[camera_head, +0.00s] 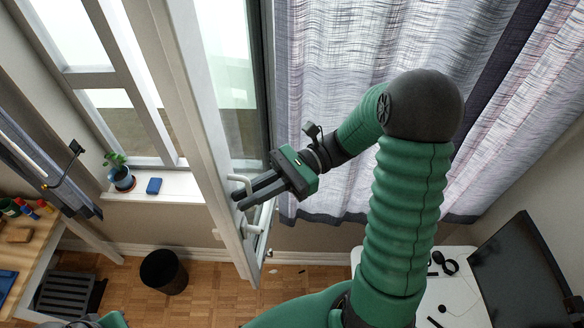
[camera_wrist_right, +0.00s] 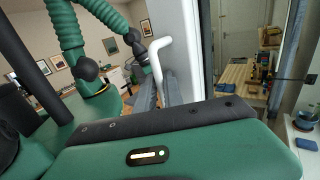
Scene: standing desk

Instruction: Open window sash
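The white window sash (camera_head: 190,110) stands swung inward, away from the fixed window frame at left. It has a white handle (camera_head: 240,181) on its edge, with a second one (camera_head: 251,229) lower down. My right gripper (camera_head: 239,200) is at the upper handle, its dark fingers spread with a small gap. In the right wrist view the bent white handle (camera_wrist_right: 160,52) runs down between the fingers (camera_wrist_right: 160,95); firm contact cannot be made out. My left gripper is not clear in the head view; a green arm with a dark end shows at upper left in the wrist view.
A potted plant (camera_head: 121,178) and a blue box (camera_head: 154,186) stand on the sill. A black bin (camera_head: 163,272) is on the wooden floor. Grey curtains (camera_head: 340,50) hang right of the sash. A white desk (camera_head: 458,298) with a dark monitor (camera_head: 525,275) is at right.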

